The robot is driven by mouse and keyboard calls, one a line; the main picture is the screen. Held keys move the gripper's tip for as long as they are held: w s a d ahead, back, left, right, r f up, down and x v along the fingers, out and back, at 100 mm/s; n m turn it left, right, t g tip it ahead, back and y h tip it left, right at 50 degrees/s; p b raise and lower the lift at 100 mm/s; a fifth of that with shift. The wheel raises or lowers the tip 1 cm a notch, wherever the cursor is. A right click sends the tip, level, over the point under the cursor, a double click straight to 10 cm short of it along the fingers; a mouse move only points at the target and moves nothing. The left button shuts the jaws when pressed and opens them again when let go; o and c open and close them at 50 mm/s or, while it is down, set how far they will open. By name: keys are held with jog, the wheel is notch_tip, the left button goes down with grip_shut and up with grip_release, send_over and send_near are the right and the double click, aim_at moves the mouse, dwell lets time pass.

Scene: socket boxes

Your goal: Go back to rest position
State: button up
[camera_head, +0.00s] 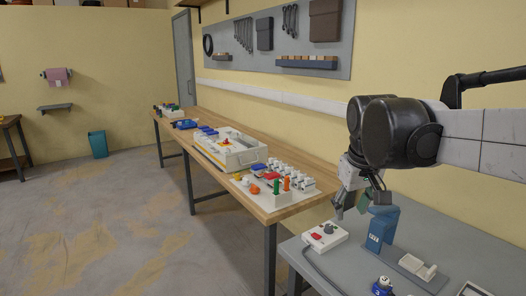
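My gripper (352,208) is at the right of the head view, pointing down from the arm above the far end of the grey table (460,245). Its fingers look apart, with nothing visible between them. Just below and left of it, a white control box (325,236) with a red part on top lies on the grey table. A blue stand (381,231) on a grey base is just right of the gripper. I cannot tell whether the gripper touches the stand.
A long wooden workbench (210,142) runs along the wall, holding a white socket box (236,152) and several small parts. A tool board (275,40) hangs above. A teal bin (98,144) stands on the floor. The floor left of the bench is clear.

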jog(key=s+f+m+t, duration=0.1)
jog(key=s+f, duration=0.3)
jog(key=s, duration=0.5)
jog(key=s+f+m+t, duration=0.1)
jog(key=s+f+t, duration=0.1)
jog(key=s+f, duration=0.3)
jog(key=s, duration=0.4)
jog(key=shift+f+m+t+y, duration=0.25)
jog(key=shift+m+t+y, duration=0.05)
